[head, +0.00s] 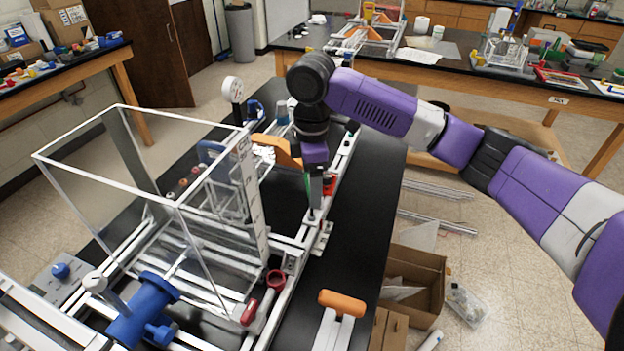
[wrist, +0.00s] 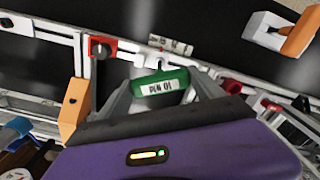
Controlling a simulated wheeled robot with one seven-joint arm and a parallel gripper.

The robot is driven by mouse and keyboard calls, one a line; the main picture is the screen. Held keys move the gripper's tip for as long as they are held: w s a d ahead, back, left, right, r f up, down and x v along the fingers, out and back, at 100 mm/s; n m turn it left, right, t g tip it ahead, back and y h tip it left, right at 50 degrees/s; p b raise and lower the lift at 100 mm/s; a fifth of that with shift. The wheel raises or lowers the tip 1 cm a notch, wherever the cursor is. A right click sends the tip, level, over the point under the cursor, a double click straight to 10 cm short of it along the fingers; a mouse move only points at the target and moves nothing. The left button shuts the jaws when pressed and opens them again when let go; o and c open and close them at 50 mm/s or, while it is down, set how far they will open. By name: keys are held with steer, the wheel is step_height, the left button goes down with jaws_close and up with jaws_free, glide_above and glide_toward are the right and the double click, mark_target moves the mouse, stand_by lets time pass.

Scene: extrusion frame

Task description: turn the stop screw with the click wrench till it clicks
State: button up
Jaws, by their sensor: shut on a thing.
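My gripper (head: 313,205) points down over the right rail of the white extrusion frame (head: 291,250). In the wrist view my gripper (wrist: 163,72) has its two grey fingers on either side of a green piece (wrist: 162,88), shut on it. The piece has a white label that seems to read "PEN 01" or "PIN 01". A little of its green (head: 307,183) shows beside the fingers in the head view. Its lower end, and whether it touches the rail, I cannot make out. I cannot surely pick out the click wrench or the stop screw.
An orange-topped white piece (head: 342,303) stands at the front. A clear box (head: 150,190) rises on the left.

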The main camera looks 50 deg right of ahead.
steer(key=shift+m+p, duration=2.1)
steer(key=shift+p, duration=0.25)
stand_by(0.7)
steer(key=shift+f+m, duration=0.1)
steer(key=shift+m, duration=0.4)
steer(key=shift+m, duration=0.7)
steer(key=shift+m, duration=0.8)
